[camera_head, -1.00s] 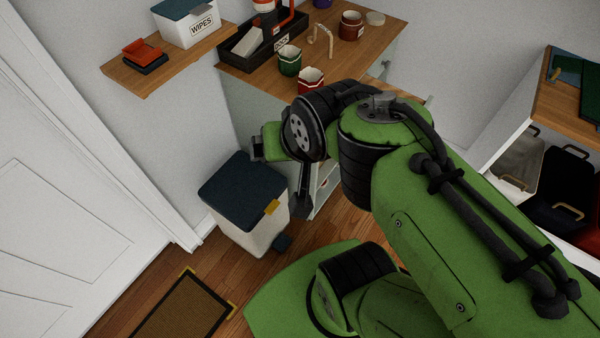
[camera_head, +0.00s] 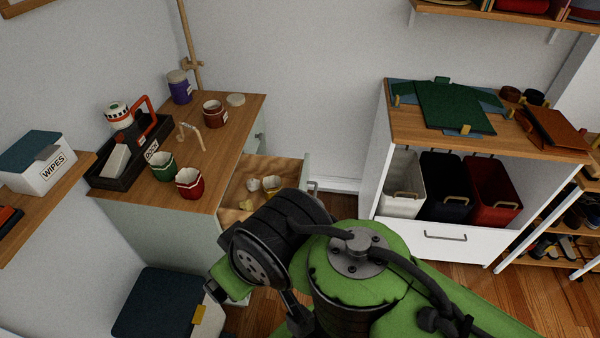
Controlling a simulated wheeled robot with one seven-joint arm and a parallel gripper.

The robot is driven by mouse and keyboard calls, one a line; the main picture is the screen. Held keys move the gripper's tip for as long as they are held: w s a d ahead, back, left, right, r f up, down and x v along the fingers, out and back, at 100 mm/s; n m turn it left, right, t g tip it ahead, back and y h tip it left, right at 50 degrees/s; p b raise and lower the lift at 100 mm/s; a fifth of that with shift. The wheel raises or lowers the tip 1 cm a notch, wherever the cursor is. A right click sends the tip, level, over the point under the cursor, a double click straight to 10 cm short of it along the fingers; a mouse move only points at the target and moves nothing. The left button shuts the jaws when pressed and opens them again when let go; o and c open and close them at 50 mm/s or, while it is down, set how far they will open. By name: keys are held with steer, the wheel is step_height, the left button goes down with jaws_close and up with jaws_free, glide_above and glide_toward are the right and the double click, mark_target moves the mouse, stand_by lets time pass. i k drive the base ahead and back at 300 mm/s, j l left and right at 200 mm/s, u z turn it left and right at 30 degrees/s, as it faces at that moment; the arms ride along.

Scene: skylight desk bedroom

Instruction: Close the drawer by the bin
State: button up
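The drawer (camera_head: 240,205) is pulled out from the right side of the wood-topped cabinet (camera_head: 222,150), near the bin (camera_head: 160,300). Its light front panel with a metal handle (camera_head: 313,187) stands out to the right, away from the cabinet. Several small cream and yellowish items lie inside. My arm hides the drawer's near part. My gripper (camera_head: 290,308) seems to be the dark part low in the picture, below the drawer and right of the bin. Its fingers are not clear, and I see no contact with the drawer.
Green and red cups (camera_head: 189,182), a black tray (camera_head: 130,160) and jars stand on the cabinet. A white unit (camera_head: 450,245) with several coloured bins and a handled lower front stands to the right. Wooden floor (camera_head: 350,205) shows between the two. A wipes box (camera_head: 40,165) sits on the left shelf.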

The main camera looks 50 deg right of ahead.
mark_target(294, 172)
steer(key=l+z, duration=0.95)
steer(key=i+j, duration=0.1)
steer(key=j, duration=0.25)
steer(key=j+u, duration=0.1)
steer(key=j, duration=0.25)
steer(key=i+j, duration=0.15)
steer(key=j, duration=0.15)
steer(key=u, duration=0.05)
